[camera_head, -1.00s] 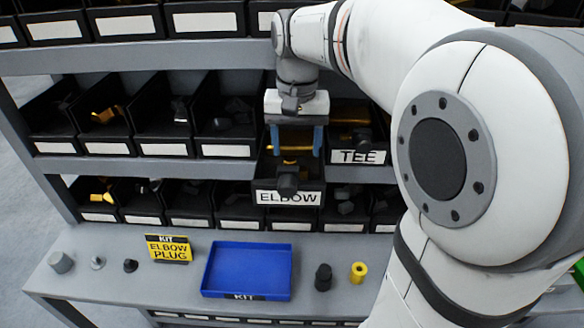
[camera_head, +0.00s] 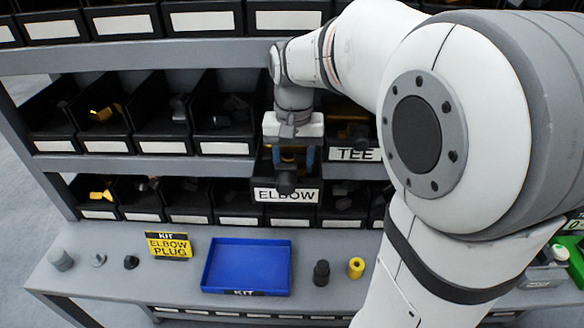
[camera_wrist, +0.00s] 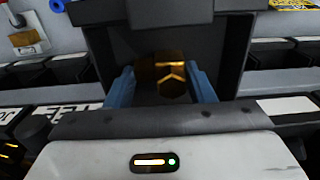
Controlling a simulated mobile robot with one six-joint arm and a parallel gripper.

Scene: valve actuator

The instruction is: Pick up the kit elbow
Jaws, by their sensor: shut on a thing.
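The ELBOW bin (camera_head: 262,180) is a black bin with a white label on the rack, and its front stands out from the shelf row. My gripper (camera_head: 289,158) reaches down into it with its blue fingers. In the wrist view, my gripper (camera_wrist: 163,88) has its fingers on either side of a shiny brass elbow (camera_wrist: 172,76) and is shut on it. The elbow is still inside the dark bin. Its lower part is hidden. The blue KIT tray (camera_head: 247,268) lies empty on the bench.
The TEE bin (camera_head: 354,154) is just right of the gripper. Other black bins fill the shelves around. On the bench stand a yellow ELBOW PLUG sign (camera_head: 169,246), a dark fitting (camera_head: 321,274) and a yellow fitting (camera_head: 356,268). The bench front has some free room.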

